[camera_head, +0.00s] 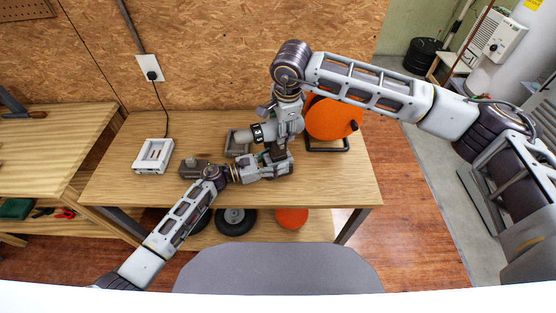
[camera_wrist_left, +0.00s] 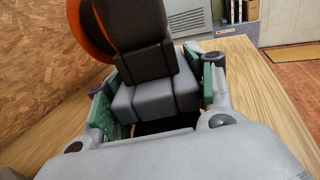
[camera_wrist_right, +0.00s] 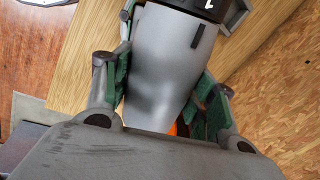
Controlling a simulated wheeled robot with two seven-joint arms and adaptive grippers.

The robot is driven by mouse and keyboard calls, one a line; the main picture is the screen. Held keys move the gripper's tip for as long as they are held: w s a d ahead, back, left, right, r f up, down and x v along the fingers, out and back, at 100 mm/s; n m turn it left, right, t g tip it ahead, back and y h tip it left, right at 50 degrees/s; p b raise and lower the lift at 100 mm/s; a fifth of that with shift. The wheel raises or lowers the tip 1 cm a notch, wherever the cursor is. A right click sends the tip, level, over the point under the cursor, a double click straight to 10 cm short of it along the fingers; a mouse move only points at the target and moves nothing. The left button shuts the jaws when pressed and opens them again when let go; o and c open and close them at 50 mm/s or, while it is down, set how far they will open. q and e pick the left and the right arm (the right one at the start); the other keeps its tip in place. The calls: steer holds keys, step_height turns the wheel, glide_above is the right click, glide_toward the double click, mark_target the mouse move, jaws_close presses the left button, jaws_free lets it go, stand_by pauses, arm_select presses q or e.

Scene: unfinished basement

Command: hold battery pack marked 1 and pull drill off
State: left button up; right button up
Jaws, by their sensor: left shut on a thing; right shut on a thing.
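The drill shows in the head view (camera_head: 244,136) as a grey body with a black band marked 1. My right gripper (camera_wrist_right: 165,85) is shut around its smooth grey body in the right wrist view. In the left wrist view the drill's dark handle (camera_wrist_left: 135,40) rises from a grey battery pack (camera_wrist_left: 150,100). My left gripper (camera_head: 278,165) is shut on this pack, with a green pad at each side. The pack and handle still touch; I cannot tell whether they are latched. No number shows on the pack's visible faces.
A white charger (camera_head: 153,156) is plugged into the wall at the back left of the workbench (camera_head: 120,180). A dark grey block (camera_head: 194,168) lies left of my left gripper. An orange reel (camera_head: 333,120) stands close on the right. The bench's right front is clear.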

arm_select(q)
steer(key=shift+s+d+f, duration=0.1)
arm_select(e)
steer(key=shift+w+r, duration=0.1)
steer(key=shift+r, duration=1.45)
stand_by(0.6)
steer(key=shift+w+v, duration=0.2)
steer(key=shift+v, duration=0.8)
stand_by(0.8)
arm_select(q)
steer(key=o, duration=1.2)
steer(key=shift+v, duration=6)
arm_select(e)
steer(key=shift+s, duration=0.1)
